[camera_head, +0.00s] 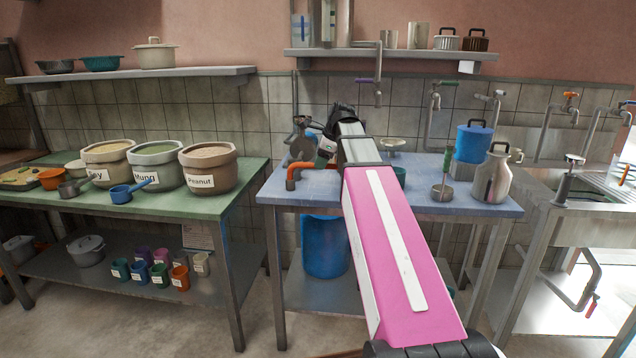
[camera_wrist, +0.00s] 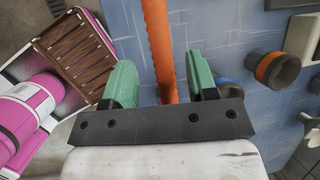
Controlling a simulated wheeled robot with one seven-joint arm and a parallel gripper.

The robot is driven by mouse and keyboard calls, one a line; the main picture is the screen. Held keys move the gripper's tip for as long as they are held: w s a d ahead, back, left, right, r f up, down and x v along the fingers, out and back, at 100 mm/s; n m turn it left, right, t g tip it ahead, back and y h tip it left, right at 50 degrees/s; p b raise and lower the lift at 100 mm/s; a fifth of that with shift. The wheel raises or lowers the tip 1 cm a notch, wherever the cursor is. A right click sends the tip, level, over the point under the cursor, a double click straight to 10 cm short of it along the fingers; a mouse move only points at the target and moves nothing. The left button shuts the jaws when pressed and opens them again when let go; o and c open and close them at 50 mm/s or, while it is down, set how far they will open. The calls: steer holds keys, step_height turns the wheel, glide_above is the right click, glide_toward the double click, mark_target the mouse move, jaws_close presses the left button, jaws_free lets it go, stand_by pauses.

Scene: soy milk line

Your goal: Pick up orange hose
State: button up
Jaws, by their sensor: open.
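In the wrist view the hose (camera_wrist: 158,40) runs between the two green fingers of my gripper (camera_wrist: 163,80). The fingers are apart, with a gap visible on each side of the hose. The hose's lower part is hidden behind the gripper's dark bar. In the head view my pink arm reaches over the blue table, and its end is partly hidden near the hose.
The blue table (camera_head: 450,202) also holds a metal jug (camera_head: 492,178) and a blue container (camera_head: 473,143). A blue bin (camera_head: 325,248) stands beneath. A green table (camera_head: 130,208) with labelled tubs is at left. A dark cylinder with an orange ring (camera_wrist: 277,70) lies right of the fingers.

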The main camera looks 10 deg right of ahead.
steer(key=x, duration=0.3)
steer(key=shift+w+f, duration=0.2)
steer(key=shift+f, duration=0.05)
jaws_close()
steer(key=shift+r, duration=0.2)
steer(key=shift+r, duration=0.55)
steer(key=r, duration=0.1)
steer(key=a+r, duration=0.1)
steer(key=r, duration=0.1)
steer(key=shift+s+a+r, duration=0.15)
steer(key=shift+s+r, duration=0.05)
steer(key=shift+s, duration=0.15)
steer(key=s+a+r, duration=0.4)
steer(key=a+r, duration=0.2)
steer(key=a, duration=0.3)
steer(key=w+d+r, duration=0.4)
steer(key=w+d, duration=0.9)
steer(key=shift+w, duration=0.35)
